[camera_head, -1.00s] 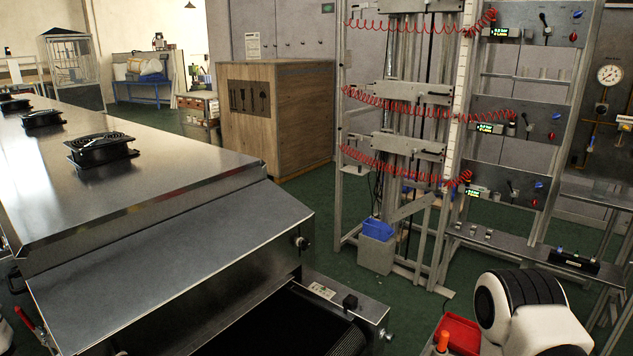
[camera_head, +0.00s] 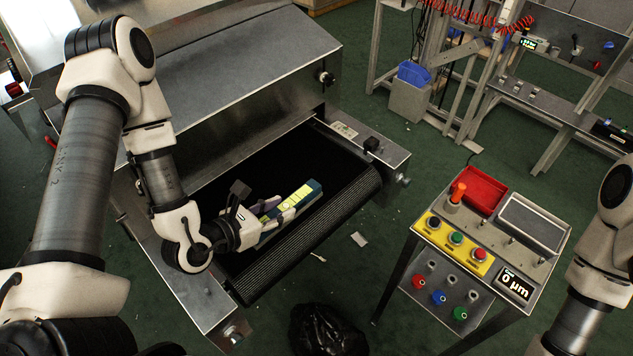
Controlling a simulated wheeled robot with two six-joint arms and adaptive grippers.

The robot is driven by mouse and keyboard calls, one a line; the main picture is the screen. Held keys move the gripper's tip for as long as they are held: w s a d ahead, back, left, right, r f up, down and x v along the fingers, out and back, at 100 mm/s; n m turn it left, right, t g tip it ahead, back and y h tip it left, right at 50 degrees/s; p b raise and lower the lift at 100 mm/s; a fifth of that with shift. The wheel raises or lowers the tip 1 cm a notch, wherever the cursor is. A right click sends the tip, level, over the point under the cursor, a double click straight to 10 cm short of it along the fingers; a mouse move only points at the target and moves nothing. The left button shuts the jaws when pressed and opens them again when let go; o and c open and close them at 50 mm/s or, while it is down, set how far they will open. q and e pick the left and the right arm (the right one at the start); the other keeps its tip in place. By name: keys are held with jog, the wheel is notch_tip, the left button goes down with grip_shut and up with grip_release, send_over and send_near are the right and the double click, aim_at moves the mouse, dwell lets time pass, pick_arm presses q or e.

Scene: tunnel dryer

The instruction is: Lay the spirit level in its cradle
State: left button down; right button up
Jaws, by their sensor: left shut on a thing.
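The spirit level appears to be the yellow-green bar with a dark blue end (camera_head: 303,194), low over the black belt at the dryer's mouth. My left gripper (camera_head: 276,212) is shut on it, and the fingers and wrist hide its near part. I cannot tell whether the bar touches the belt. I cannot pick out the cradle for certain. A grey rectangular tray (camera_head: 532,224) is on the control stand at the right. My right arm shows at the right edge, but its gripper is out of view.
The dryer's steel housing (camera_head: 230,75) rises behind the belt (camera_head: 225,183). The control stand (camera_head: 478,256) bears a red bin (camera_head: 482,190), an orange-topped item, buttons and a "0 µm" display. A black bag (camera_head: 325,330) lies below.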

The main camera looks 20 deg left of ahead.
aim_at(277, 211)
pick_arm(q)
jog(key=s+f, duration=0.3)
jog(key=w+b, duration=0.2)
jog(key=b, duration=0.1)
jog(key=w+a+f+b, duration=0.1)
jog(key=w+b, duration=0.1)
jog(key=w+a+f+b, duration=0.1)
jog(key=b, duration=0.2)
jog(key=shift+w+b, duration=0.3)
jog(key=shift+w, duration=0.1)
jog(key=w+a, duration=0.1)
jog(key=w, duration=0.1)
jog(key=w+a+p, duration=0.1)
jog(key=w, duration=0.2)
jog(key=w+a, duration=0.1)
jog(key=w, duration=0.1)
jog(key=shift+w+a+r, duration=0.15)
jog(key=shift+w+a, duration=0.15)
jog(key=shift+w, duration=0.1)
jog(key=shift+w+a+f, duration=0.15)
jog(key=shift+w+f, duration=0.05)
jog(key=shift+f, duration=0.05)
notch_tip(277, 211, down, 3)
jog(key=shift+r, duration=0.2)
jog(key=shift+f, duration=0.35)
